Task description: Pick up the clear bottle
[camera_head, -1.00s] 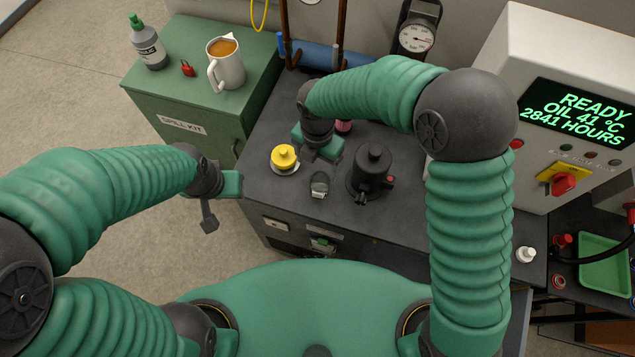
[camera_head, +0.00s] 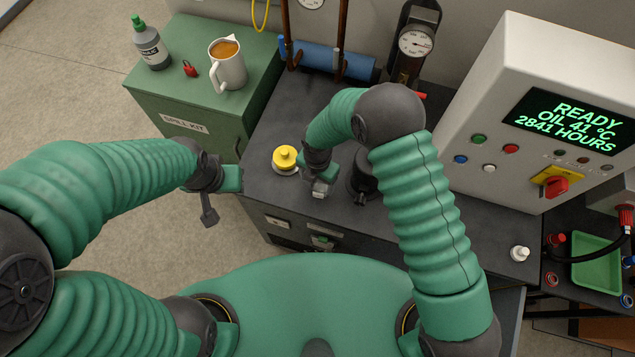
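A small clear bottle (camera_head: 318,192) stands on the dark bench top near its front edge, between a yellow-capped item (camera_head: 285,159) and a black cylindrical fitting (camera_head: 361,186). My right gripper (camera_head: 320,180) is directly over the bottle and overlaps its upper part in the head view. The gripper hides its own fingertips, so I cannot tell whether they touch the bottle. My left gripper (camera_head: 219,196) hangs left of the bench, away from the bottle, with nothing visible in it; its finger gap is unclear.
A green spill kit cabinet (camera_head: 180,100) at the left carries a grey bottle with a green cap (camera_head: 149,45), a red padlock (camera_head: 190,69) and a jug (camera_head: 228,66). A control box (camera_head: 560,60) stands at the right. A gauge (camera_head: 415,41) stands behind.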

